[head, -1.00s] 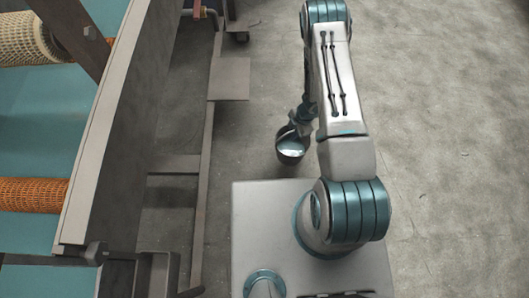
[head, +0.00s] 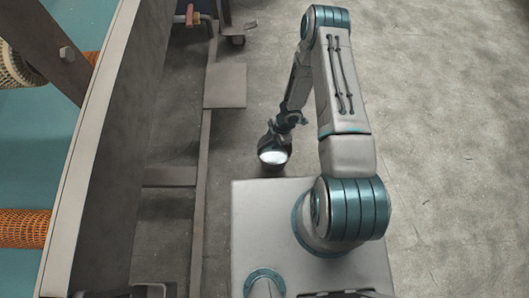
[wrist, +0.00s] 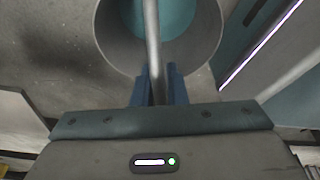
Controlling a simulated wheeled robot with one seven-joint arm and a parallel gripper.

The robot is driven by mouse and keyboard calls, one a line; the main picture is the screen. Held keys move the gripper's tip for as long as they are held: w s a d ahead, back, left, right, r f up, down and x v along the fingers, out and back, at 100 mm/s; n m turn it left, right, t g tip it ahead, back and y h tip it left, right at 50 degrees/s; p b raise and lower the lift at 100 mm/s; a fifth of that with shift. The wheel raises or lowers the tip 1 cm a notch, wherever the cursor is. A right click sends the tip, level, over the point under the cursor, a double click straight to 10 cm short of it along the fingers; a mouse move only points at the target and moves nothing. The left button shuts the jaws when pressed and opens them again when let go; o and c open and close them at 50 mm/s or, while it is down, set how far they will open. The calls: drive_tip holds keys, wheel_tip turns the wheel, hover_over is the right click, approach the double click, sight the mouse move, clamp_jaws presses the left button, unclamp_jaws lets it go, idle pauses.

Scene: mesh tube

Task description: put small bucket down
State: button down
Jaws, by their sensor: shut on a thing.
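The small bucket (head: 273,151) is dark outside with a pale, bright inside. In the head view it hangs from my gripper (head: 282,127), just beyond the far edge of my base and above the grey floor. In the wrist view the bucket's round grey wall (wrist: 112,40) and teal inside show at the top. A thin metal bar, apparently its handle, runs down between the blue fingers of my gripper (wrist: 157,82), which are shut on it. The bucket's underside is hidden.
A long grey frame wall (head: 100,150) stands at the left, with orange mesh tubes (head: 25,228) on a teal surface behind it. A flat grey step (head: 225,85) and rail lie beside it. The floor (head: 450,150) at the right is clear.

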drive_tip(key=shift+s+a+f+b, duration=0.25)
drive_tip(key=shift+a+f+b, duration=0.3)
drive_tip(key=shift+b, duration=1.05)
drive_tip(key=shift+s+a+f+b, duration=0.3)
drive_tip(key=shift+a+b, duration=0.45)
drive_tip(key=shift+b, duration=0.85)
drive_tip(key=shift+s+a+f+b, duration=0.2)
drive_tip(key=shift+a+f+b, duration=0.4)
drive_tip(key=shift+b, duration=1)
wheel_tip(320, 180, down, 4)
drive_tip(key=b, duration=0.3)
drive_tip(key=shift+r+b, duration=0.15)
drive_tip(key=shift+b, duration=0.15)
drive_tip(key=c, duration=1.5)
unclamp_jaws()
drive_tip(key=shift+o, duration=0.2)
